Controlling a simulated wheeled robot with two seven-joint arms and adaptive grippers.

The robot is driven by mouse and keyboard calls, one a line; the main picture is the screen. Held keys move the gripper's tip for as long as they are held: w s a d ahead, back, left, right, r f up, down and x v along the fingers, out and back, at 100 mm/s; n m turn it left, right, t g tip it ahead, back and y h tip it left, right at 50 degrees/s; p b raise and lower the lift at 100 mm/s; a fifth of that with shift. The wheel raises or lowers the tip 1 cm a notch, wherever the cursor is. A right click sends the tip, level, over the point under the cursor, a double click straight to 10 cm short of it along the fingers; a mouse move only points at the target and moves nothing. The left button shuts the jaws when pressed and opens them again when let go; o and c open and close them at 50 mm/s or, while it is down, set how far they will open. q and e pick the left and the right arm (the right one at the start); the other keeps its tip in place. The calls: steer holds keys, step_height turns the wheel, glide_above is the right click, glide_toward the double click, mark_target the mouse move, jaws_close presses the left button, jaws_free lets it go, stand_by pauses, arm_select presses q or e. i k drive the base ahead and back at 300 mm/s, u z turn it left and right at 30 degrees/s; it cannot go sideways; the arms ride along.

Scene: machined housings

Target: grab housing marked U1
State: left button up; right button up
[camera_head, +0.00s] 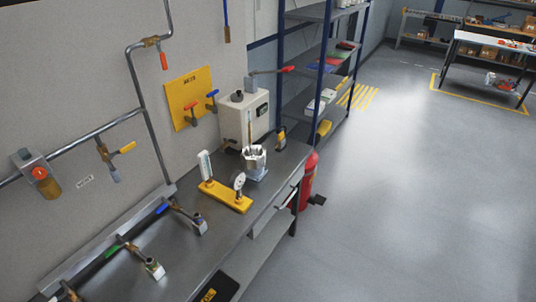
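No mark U1 can be read on anything in this view. A silver machined part (255,160), which may be a housing, stands on the workbench (186,258) near its far end. Two small metal blocks with pipe fittings, one by a blue handle (162,209) and one by a green handle (113,250), sit nearer along the bench; a third shows partly at the lower left edge. Neither of my grippers is in view.
A yellow base with a gauge (239,183) stands in front of the silver part. A light control box (244,116) is behind it. A red extinguisher (308,180) stands beyond the bench end. Shelves (320,55) stand farther back. The floor (410,190) at right is clear.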

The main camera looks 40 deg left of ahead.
mark_target(255, 162)
steer(key=i, duration=0.9)
steer(key=u, duration=2.7)
steer(key=i, duration=0.5)
steer(key=z, duration=0.1)
